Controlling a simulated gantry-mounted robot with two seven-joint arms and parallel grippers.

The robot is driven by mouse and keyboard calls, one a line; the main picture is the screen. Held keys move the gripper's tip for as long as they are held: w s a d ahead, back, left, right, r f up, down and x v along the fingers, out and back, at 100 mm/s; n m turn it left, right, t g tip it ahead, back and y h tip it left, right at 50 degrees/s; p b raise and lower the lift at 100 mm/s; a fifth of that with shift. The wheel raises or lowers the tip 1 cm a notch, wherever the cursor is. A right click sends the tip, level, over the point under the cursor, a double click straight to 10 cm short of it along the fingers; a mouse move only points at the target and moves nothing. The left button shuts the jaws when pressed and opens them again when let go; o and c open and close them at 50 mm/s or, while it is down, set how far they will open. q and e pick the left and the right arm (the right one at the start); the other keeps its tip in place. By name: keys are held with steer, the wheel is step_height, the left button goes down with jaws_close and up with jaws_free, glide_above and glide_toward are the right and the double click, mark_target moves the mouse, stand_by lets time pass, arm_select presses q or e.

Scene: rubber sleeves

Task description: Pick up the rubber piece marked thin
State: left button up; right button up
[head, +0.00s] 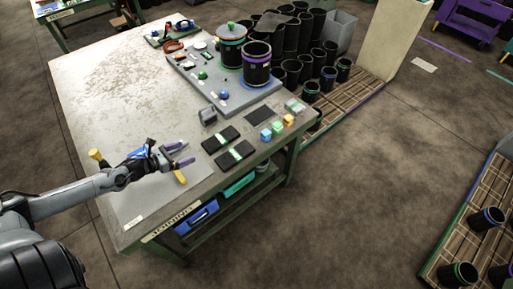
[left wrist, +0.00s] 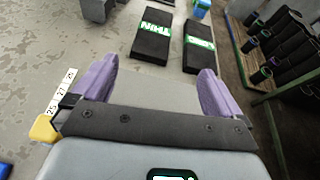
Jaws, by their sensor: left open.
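The rubber piece marked THIN (left wrist: 152,38) is a flat black block with a green-and-white label, lying on the table. In the head view it appears to be the farther of two black pieces (head: 220,139). A similar black piece (left wrist: 199,48) lies beside it, nearer the table edge; its label is hard to read. My left gripper (head: 183,154), with purple fingers, is open and empty, left of both pieces in the head view. In the left wrist view both pieces lie beyond its fingertips (left wrist: 157,72). My right gripper is out of view.
A grey block (head: 207,116) stands behind the pieces. Small coloured cubes (head: 277,128) and a dark mat (head: 259,115) lie to their right. A grey board (head: 190,75) bears black sleeves and small parts farther back. The table's left half is mostly clear.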

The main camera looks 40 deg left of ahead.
arm_select(q)
steer(key=w+f+b, duration=0.1)
steer(key=w+a+f+m+b, duration=0.1)
steer(key=b, duration=0.1)
steer(key=shift+a, duration=0.1)
steer(key=shift+w+f+b, duration=0.1)
steer(key=shift+f+b, duration=0.35)
steer(key=b, duration=0.2)
glide_toward(211, 144)
steer(key=shift+a+x, duration=0.2)
steer(key=shift+x, duration=1.3)
steer(key=shift+b+x, duration=0.45)
steer(key=shift+x, duration=0.4)
steer(key=shift+b+x, duration=0.55)
steer(key=shift+x, duration=1.25)
steer(key=shift+d, duration=0.2)
steer(key=shift+c, duration=0.5)
steer(key=c, duration=1)
